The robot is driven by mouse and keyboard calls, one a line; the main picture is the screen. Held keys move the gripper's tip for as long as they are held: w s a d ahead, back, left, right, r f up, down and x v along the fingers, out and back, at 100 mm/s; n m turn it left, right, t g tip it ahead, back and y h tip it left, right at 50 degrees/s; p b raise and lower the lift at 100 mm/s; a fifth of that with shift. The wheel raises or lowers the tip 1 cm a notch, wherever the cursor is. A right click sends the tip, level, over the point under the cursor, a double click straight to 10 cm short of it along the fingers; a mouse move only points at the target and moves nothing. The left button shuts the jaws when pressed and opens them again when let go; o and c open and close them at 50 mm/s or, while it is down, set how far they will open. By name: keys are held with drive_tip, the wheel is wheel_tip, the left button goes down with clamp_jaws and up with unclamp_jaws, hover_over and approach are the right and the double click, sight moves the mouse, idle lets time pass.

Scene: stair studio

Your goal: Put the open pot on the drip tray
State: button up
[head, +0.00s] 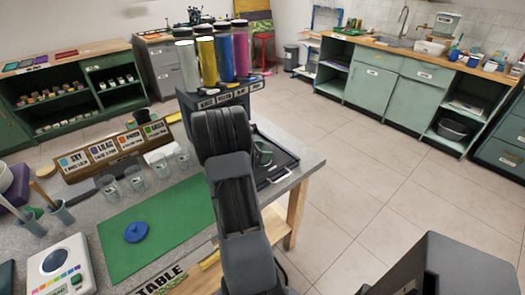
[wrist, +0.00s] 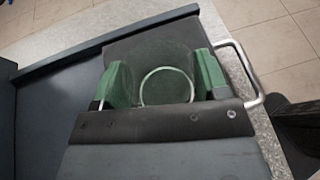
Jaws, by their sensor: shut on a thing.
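The open pot (wrist: 167,86) looks like a clear, see-through vessel with a pale round rim, seen from above in the wrist view. My gripper (wrist: 164,78) is shut on it, with one green finger on each side. The drip tray (wrist: 55,88) is dark, with a raised rim and a metal handle. It also shows in the head view (head: 288,160), at the table's right end. The gripper is over the tray; I cannot tell whether the pot touches it. In the head view my arm hides most of the gripper and pot.
Several clear glasses (head: 135,179) stand left of my arm. A blue lid-like disc (head: 136,232) lies on a green mat (head: 165,215). A rack of coloured tubes (head: 207,58) stands behind the tray. Tiled floor (head: 365,190) is open to the right.

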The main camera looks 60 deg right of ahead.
drive_tip(key=shift+f, duration=0.2)
drive_tip(key=o, duration=1.1)
drive_tip(key=shift+r, duration=0.1)
drive_tip(key=shift+r, duration=0.2)
drive_tip(key=v, duration=1.1)
drive_tip(key=shift+w+a, duration=0.1)
drive_tip(key=shift+a, duration=0.05)
drive_tip(key=s+a+r+m+t+y, duration=0.1)
drive_tip(key=s+a+m+t+y, duration=0.1)
drive_tip(key=a, duration=0.9)
drive_tip(key=s+a+r+m+t+y, duration=0.1)
drive_tip(key=a+m+t+y, duration=0.3)
drive_tip(key=a, duration=0.8)
drive_tip(key=s+a+r+m+t+y, duration=0.1)
drive_tip(key=s+a+m+t+y, duration=0.2)
drive_tip(key=a+m+y, duration=0.3)
drive_tip(key=a+t, duration=0.1)
drive_tip(key=a, duration=0.4)
drive_tip(key=shift+a, duration=0.25)
